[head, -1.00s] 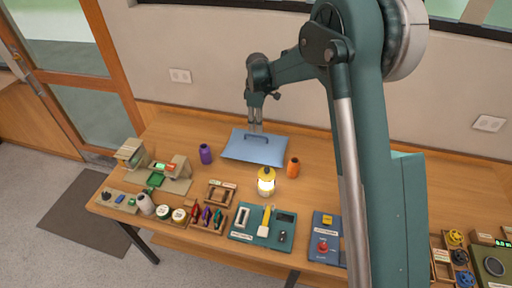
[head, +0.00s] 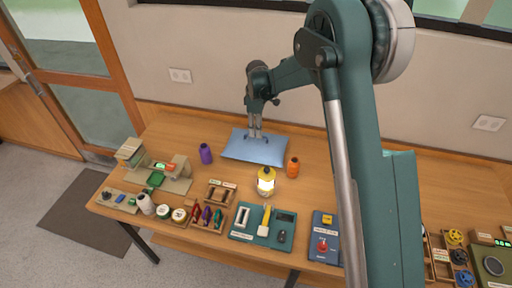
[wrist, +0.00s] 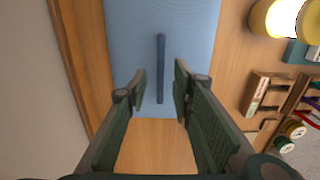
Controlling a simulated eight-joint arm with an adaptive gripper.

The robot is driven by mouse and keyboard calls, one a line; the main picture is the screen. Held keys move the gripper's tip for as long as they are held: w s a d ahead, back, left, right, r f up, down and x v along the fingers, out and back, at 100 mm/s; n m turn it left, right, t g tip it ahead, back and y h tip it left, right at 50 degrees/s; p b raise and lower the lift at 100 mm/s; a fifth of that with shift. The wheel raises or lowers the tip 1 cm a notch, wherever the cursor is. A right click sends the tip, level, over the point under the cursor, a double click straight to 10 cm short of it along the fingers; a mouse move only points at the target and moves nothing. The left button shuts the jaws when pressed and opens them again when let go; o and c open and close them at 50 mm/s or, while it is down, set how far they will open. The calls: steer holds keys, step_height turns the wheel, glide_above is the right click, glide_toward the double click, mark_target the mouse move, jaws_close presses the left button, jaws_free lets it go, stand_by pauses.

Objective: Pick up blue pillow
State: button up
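The blue pillow (head: 240,148) lies flat near the back edge of the wooden table. It also shows in the wrist view (wrist: 197,36), with a darker blue strap or handle (wrist: 160,70) along its middle. My gripper (head: 255,136) is over the pillow, pointing down. In the wrist view my gripper (wrist: 158,84) has its two fingers apart, one on each side of the strap. I cannot tell whether the fingertips touch the pillow.
A lit yellow lantern (head: 266,182) stands in front. Trays and small goods line the table's front. The wall is close behind.

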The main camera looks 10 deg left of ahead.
mark_target(256, 143)
steer(key=shift+a+f, duration=0.15)
steer(key=shift+f, duration=2.25)
jaws_close()
